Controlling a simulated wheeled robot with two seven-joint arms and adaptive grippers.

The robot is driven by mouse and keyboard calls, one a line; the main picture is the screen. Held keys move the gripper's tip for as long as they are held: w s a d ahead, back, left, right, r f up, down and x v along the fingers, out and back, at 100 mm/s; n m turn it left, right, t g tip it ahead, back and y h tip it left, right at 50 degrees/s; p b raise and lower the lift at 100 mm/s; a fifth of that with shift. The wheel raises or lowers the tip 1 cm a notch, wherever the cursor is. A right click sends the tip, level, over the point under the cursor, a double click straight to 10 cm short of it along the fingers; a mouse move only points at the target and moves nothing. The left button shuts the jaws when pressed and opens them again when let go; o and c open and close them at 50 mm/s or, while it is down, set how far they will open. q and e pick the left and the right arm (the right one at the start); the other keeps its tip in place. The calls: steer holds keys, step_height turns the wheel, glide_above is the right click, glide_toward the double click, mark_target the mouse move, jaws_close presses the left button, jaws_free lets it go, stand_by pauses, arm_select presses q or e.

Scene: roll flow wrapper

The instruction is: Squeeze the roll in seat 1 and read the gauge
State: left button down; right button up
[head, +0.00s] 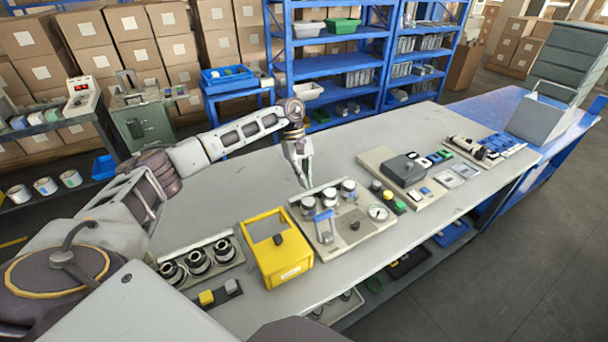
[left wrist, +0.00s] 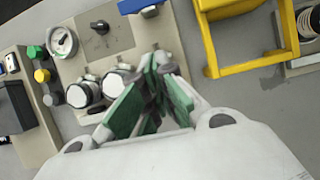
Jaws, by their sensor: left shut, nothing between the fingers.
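A beige panel (head: 338,243) on the table carries a row of three rolls with pale tops: a left roll (head: 308,206), a middle roll (head: 329,196) and a right roll (head: 348,190). I cannot read which seat is seat 1. A round white gauge (head: 378,212) stands at the panel's right; in the left wrist view the gauge (left wrist: 62,41) is too small to read. A black knob (head: 355,224) and a blue part (head: 324,226) are also on it. My left gripper (head: 304,183) is shut and empty, above the row's back edge. In the left wrist view its green-padded fingers (left wrist: 158,95) hide one roll.
A yellow frame box (head: 277,255) stands left of the panel, with a rack of dark spools (head: 198,262) beyond it. To the right is another panel with a dark grey block (head: 404,170) and coloured buttons. The table behind the panel is clear.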

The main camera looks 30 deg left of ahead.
mark_target(309, 206)
arm_select(q)
steer(key=p+x, duration=0.1)
steer(key=x, duration=0.5)
steer(key=shift+s+d+f, duration=0.1)
steer(key=shift+d+f, duration=0.15)
steer(key=shift+f, duration=0.05)
steer(key=s+d+p, duration=0.1)
steer(key=d+r, duration=0.1)
steer(key=d, duration=0.1)
steer(key=shift+s+p, duration=0.35)
steer(key=shift+s, duration=0.05)
steer(key=shift+s+d, duration=0.1)
steer(key=shift+d, duration=0.05)
arm_select(e)
steer(key=shift+s+a+r, duration=0.25)
steer(key=shift+a+r, duration=0.25)
steer(key=shift+r, duration=0.2)
steer(key=shift+s+a+r, duration=0.2)
steer(key=shift+a+r, duration=0.3)
steer(key=shift+r, duration=0.2)
arm_select(q)
steer(key=shift+d+r, duration=0.1)
steer(key=shift+d, duration=0.05)
